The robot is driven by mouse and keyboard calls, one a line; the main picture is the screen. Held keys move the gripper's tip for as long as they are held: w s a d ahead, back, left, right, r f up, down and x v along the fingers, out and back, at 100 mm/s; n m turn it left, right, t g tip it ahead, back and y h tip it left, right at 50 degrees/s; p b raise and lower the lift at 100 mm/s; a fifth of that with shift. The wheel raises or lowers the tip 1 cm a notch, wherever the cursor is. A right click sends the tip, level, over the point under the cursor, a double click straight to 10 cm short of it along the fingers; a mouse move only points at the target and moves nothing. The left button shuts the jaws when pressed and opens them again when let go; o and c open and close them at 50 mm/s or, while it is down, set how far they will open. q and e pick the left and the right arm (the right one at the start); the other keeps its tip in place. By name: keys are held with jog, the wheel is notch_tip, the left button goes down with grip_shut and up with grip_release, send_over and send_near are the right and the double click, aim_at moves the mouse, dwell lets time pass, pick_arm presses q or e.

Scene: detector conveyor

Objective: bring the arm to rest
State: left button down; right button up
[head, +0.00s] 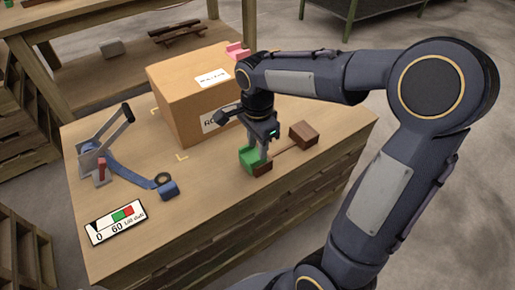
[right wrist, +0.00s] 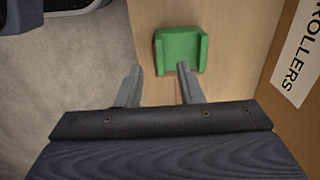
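My right arm reaches in from the right in the head view, and its gripper (head: 264,148) points down over the right part of the wooden workbench (head: 215,225). In the right wrist view the two fingers of this gripper (right wrist: 159,68) stand apart with only bench top between them, so it is open and empty. A green bracket-shaped block (head: 246,157) lies by the fingertips; it also shows just beyond them in the right wrist view (right wrist: 180,52). I cannot tell whether a finger touches it. My left gripper is not in view.
A cardboard box (head: 185,105) stands behind the gripper. A brown block (head: 303,134) lies to its right. At left are a grey lever device (head: 95,155) with a blue strap (head: 130,177) and a label card (head: 115,222). The bench's front middle is clear.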

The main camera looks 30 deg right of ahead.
jog(key=shift+r+p, duration=0.3)
jog(key=shift+r, duration=1.1)
jog(key=shift+s, duration=0.2)
jog(key=s+a+r+n+t+y, duration=0.1)
jog(key=s+a+n+t+y, duration=0.15)
jog(key=s+n, duration=0.5)
jog(key=s+a+n+t+y, duration=0.1)
jog(key=s+n+t, duration=0.2)
jog(key=s+n, duration=0.5)
notch_tip(320, 180, up, 27)
jog(key=s+p, duration=0.1)
jog(key=p, duration=2.6)
jog(key=shift+a, duration=0.3)
jog(key=shift+f, duration=0.1)
